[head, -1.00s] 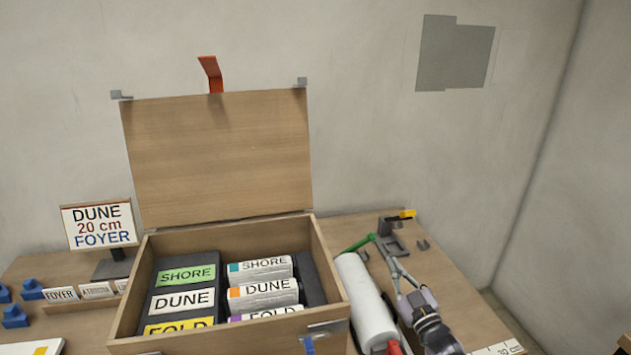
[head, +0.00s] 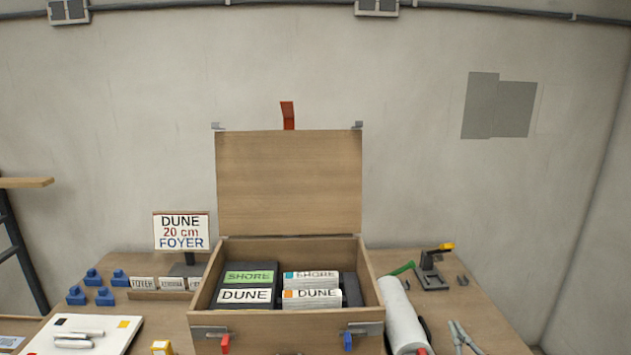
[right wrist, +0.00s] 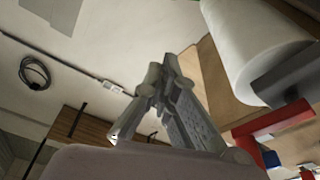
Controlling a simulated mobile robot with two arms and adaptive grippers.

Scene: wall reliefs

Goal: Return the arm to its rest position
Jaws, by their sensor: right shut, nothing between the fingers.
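My right gripper (head: 458,326) shows at the lower edge of the head view, over the right part of the table, just right of the white roll. Its fingers are shut with nothing between them. In the right wrist view its fingers (right wrist: 160,78) rise up the middle, with the roll (right wrist: 250,35) beside them at the right. Most of my right arm is below the head view's edge. My left gripper is not in view.
An open wooden box (head: 368,275) with labelled blocks stands mid-table. Right of it lie the white roll (head: 402,318) and a dark stand (head: 430,275) with a yellow tip. A DUNE sign (head: 181,231) and several blue pieces (head: 92,278) are at left.

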